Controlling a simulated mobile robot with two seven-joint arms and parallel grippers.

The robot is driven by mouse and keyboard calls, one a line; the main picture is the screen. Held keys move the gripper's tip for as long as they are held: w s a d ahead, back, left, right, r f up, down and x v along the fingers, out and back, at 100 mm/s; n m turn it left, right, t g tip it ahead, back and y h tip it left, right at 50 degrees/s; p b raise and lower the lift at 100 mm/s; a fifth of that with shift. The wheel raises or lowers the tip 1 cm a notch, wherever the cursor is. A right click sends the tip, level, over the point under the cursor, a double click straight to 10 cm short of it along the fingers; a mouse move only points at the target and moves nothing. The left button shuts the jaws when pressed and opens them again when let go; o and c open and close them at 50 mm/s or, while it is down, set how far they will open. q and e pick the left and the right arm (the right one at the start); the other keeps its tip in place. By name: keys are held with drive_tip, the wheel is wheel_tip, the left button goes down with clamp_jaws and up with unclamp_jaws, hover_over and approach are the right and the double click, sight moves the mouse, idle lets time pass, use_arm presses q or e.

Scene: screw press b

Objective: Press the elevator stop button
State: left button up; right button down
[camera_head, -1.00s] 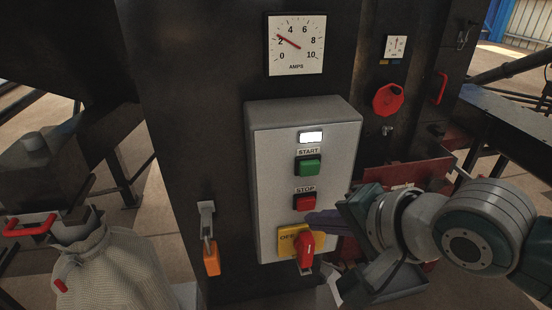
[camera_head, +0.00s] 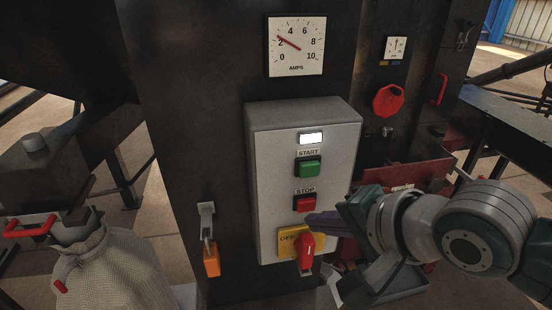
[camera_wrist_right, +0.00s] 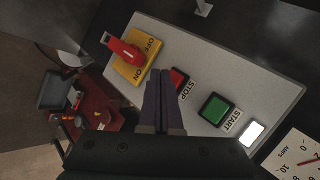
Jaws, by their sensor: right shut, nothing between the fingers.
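The red stop button (camera_head: 305,202) sits below its STOP label on a grey control box (camera_head: 276,180) fixed to a dark panel. In the right wrist view the stop button (camera_wrist_right: 179,79) shows just beyond and beside the fingertips. My right gripper (camera_head: 312,218) is shut and empty, its purple fingers pointing left at the box, a little below the stop button. The right wrist view shows the closed fingers (camera_wrist_right: 161,76) side by side; whether they touch the box cannot be told. My left gripper is not in view.
A green start button (camera_head: 307,167) and a lit white lamp (camera_head: 311,138) are above. A red rotary switch (camera_head: 305,252) on a yellow plate sits just below my fingers. An orange padlock (camera_head: 211,260) hangs at left. An amps gauge (camera_head: 296,44) is above the box.

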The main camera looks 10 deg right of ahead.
drive_tip(key=shift+w, duration=0.2)
idle(0.7)
drive_tip(key=shift+w, duration=0.25)
drive_tip(key=shift+w, duration=0.45)
idle(0.7)
drive_tip(key=shift+s+p, duration=0.6)
drive_tip(key=shift+s, duration=0.3)
